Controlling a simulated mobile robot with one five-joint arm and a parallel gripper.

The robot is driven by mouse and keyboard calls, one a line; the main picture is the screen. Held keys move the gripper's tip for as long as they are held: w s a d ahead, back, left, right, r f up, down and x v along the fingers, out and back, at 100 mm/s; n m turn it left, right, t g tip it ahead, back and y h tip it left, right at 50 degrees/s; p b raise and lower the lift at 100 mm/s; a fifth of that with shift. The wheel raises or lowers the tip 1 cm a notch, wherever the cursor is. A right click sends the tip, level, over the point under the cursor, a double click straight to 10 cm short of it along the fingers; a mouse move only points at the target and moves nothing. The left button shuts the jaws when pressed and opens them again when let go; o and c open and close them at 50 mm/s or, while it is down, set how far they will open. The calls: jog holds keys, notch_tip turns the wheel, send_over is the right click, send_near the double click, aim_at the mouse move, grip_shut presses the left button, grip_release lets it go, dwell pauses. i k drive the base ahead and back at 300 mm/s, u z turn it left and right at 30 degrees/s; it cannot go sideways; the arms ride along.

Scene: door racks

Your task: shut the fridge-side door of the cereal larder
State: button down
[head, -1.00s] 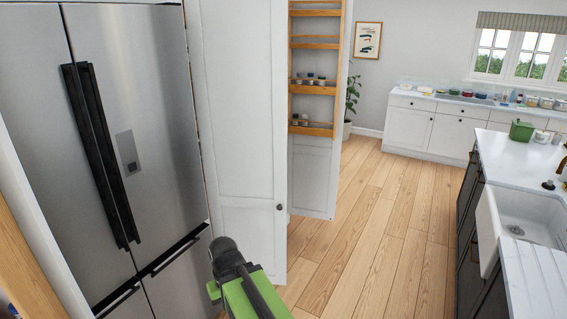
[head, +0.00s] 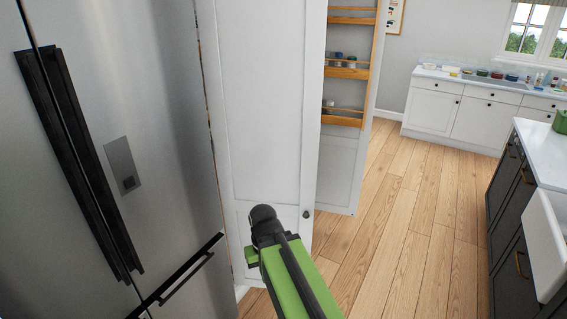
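The larder's fridge-side door (head: 265,110) is a tall white panel beside the fridge. It stands open, with its plain face towards me and a dark round knob (head: 307,214) near its right edge. The other larder door (head: 337,170) stands open behind it, with wooden racks (head: 347,72) holding small jars. My green arm with its black joint reaches up in front of the lower part of the fridge-side door. My gripper's fingers do not show, and I cannot tell whether any part of the arm touches the door.
The steel fridge (head: 150,90) with long black handles fills the left. The wooden floor (head: 410,220) is clear to the right of the doors. A dark island (head: 515,190) with a white sink stands at the right, and white cabinets (head: 480,118) stand at the back.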

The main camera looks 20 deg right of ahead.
aim_at(263, 61)
jog(key=u, duration=0.3)
jog(key=i, duration=0.65)
jog(key=u, duration=0.4)
